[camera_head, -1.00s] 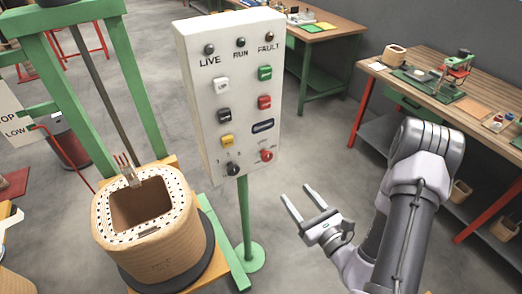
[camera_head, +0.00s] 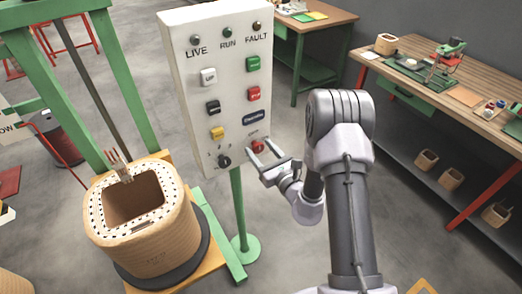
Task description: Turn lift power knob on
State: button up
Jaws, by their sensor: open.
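The white control panel (camera_head: 214,90) stands on a green post in the middle of the view. A red round knob (camera_head: 258,146) is at its lower right and a black knob (camera_head: 224,160) at its lower left. The small print beside both knobs is too small to read, so I cannot tell which is the lift power knob. My gripper (camera_head: 266,160) is open and empty at the panel's lower right corner, with its fingers close to the red knob. I cannot tell whether they touch it.
Labelled push buttons (camera_head: 252,94) sit above the knobs, under the LIVE, RUN and FAULT lamps. A wound coil (camera_head: 150,245) stands on a base at left beside a green frame (camera_head: 85,60). A workbench (camera_head: 455,85) with parts is at right. Grey floor lies between.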

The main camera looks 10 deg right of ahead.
grip_shut()
jog(key=shift+m, duration=0.3)
jog(key=m+p, duration=0.2)
jog(key=shift+r+m, duration=0.1)
jog(key=shift+m, duration=0.3)
jog(key=m+p, duration=0.3)
jog(key=m, duration=0.2)
jog(key=shift+d, duration=0.1)
jog(key=m+p, duration=0.2)
jog(key=m, duration=0.2)
jog(key=shift+m, duration=0.4)
jog(key=shift+f+m+p, duration=0.15)
jog(key=shift+m+p, duration=0.2)
jog(key=shift+m, duration=0.8)
jog(key=shift+f+m+p, duration=0.15)
jog(key=shift+m+p, duration=0.15)
jog(key=shift+m, duration=0.85)
